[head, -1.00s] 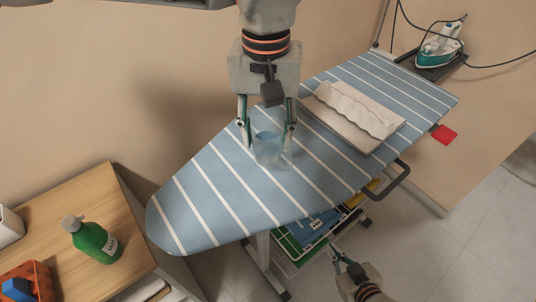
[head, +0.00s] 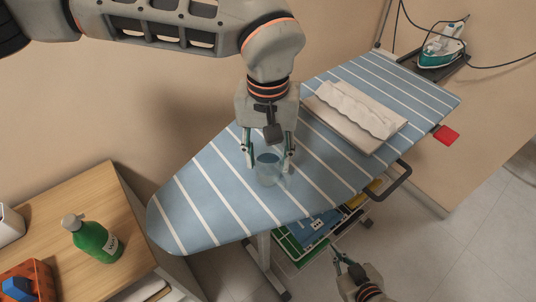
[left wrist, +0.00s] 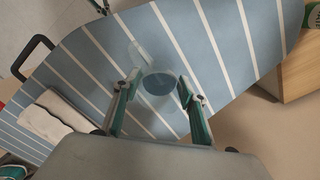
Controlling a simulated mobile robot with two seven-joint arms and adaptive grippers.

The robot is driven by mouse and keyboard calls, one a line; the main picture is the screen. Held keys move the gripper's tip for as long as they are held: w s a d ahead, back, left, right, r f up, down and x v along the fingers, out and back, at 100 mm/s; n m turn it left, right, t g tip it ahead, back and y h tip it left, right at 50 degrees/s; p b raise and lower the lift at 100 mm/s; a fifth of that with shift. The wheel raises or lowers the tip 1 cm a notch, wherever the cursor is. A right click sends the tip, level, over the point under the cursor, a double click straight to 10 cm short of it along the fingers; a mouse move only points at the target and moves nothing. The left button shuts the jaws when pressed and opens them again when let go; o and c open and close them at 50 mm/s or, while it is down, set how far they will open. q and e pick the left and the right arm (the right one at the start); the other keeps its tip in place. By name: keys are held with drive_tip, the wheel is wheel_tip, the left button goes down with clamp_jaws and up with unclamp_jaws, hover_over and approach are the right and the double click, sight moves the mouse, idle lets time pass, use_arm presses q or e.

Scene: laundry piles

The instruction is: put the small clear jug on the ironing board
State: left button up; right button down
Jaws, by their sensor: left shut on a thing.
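The small clear jug (head: 269,170) is over the middle of the blue, white-striped ironing board (head: 208,188). My left gripper (head: 268,163) is shut on the jug from above, one finger on each side. The left wrist view shows the jug (left wrist: 158,84) between the fingers (left wrist: 158,95), with the striped board (left wrist: 225,45) behind it. I cannot tell whether the jug's base touches the board. My right gripper (head: 350,268) is low at the bottom, in front of the board, with its fingers seeming apart and nothing visible between them.
A folded white cloth (head: 358,108) lies on the board right of the jug. An iron (head: 441,46) stands at the back right. A green bottle (head: 93,238) and an orange bin (head: 28,282) are on the wooden cabinet at left. The board's left end is clear.

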use_arm(q)
drive_tip(key=o, duration=1.1)
wheel_tip(320, 180, up, 12)
drive_tip(key=shift+r, duration=0.15)
drive_tip(key=shift+s, duration=0.1)
